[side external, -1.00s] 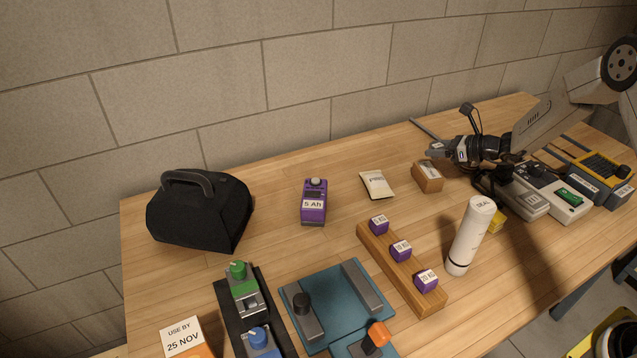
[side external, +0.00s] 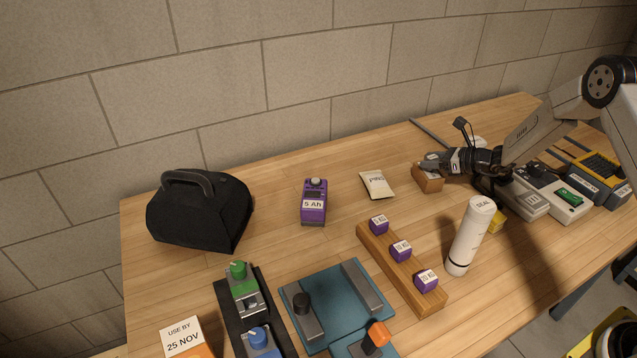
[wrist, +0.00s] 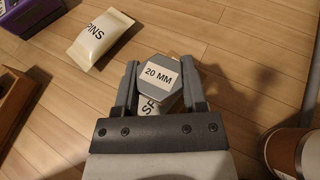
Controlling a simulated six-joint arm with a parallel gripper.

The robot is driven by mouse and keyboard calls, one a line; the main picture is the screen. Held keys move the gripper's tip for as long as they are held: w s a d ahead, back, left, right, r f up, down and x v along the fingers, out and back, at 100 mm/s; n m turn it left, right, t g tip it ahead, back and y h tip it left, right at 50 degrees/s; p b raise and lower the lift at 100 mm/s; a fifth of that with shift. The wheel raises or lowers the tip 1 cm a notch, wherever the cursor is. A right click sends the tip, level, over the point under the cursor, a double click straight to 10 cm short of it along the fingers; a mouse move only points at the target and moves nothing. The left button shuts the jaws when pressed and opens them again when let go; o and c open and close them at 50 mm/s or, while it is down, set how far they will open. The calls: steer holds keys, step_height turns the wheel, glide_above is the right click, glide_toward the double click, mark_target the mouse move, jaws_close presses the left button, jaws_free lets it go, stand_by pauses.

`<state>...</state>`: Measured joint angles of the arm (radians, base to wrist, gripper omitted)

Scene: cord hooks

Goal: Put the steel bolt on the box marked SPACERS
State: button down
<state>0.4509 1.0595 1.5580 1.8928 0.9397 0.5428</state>
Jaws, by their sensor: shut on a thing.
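The steel bolt (wrist: 160,77), a grey hexagonal head labelled "20 MM", sits between the fingers of my gripper (wrist: 160,82) in the wrist view. My gripper is shut on it. In the side view my gripper (side external: 431,162) is right over a small brown box (side external: 427,181), and its fingertips cover most of the box top. In the wrist view a white label (wrist: 152,106) starting with "S" shows partly under the bolt; the rest of it is hidden. I cannot tell whether the bolt touches the box.
A PINS packet (side external: 376,184) lies left of the box. A white SEAL tube (side external: 470,236) stands in front, near a wooden rack (side external: 413,278) with purple cubes. A purple 5 Ah block (side external: 314,202) is farther left. Bare table surrounds the box on its left and front.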

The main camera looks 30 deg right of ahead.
steer(key=shift+c, duration=0.7)
jaws_free()
steer(key=shift+f, duration=0.1)
steer(key=shift+s+d+r, duration=0.25)
steer(key=shift+s+r, duration=0.1)
steer(key=v, duration=1.1)
